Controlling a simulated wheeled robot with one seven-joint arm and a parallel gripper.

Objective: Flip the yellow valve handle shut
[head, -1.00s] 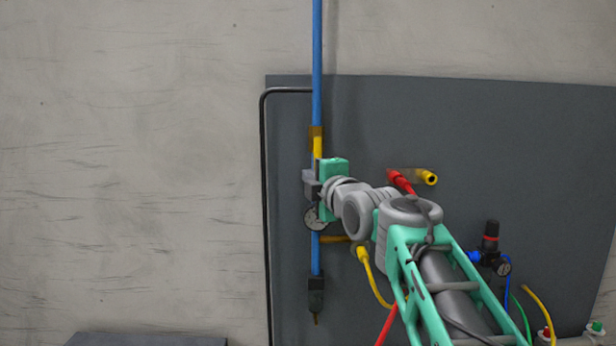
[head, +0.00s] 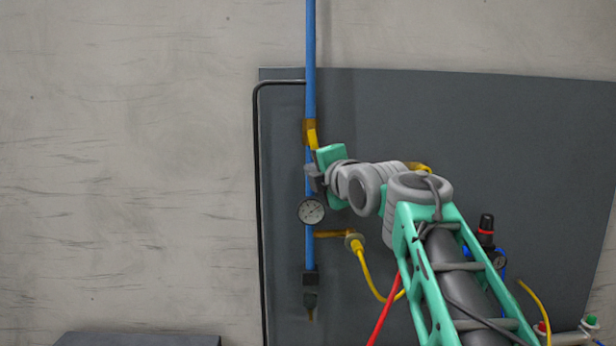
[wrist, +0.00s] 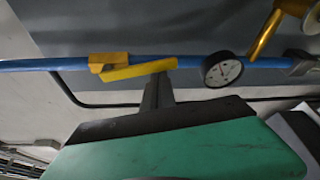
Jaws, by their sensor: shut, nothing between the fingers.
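The yellow valve handle (head: 313,138) runs down from the brass-yellow valve body (head: 307,130) on the blue pipe. It is tilted, its lower end swung slightly right of the pipe. In the wrist view the handle (wrist: 138,70) slants at a small angle to the pipe, out from the valve body (wrist: 108,62). My gripper (head: 312,176) is shut and empty, just below the handle. In the wrist view my gripper's fingertips (wrist: 158,82) are at the handle's free end and seem to touch it; actual contact is hard to tell.
A round gauge (head: 311,211) sits on the blue pipe (head: 311,60) just below my gripper. A yellow side fitting and hose (head: 354,242) lie lower right. A black tube (head: 257,200) runs along the panel's left edge. The dark panel (head: 480,130) is clear at upper right.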

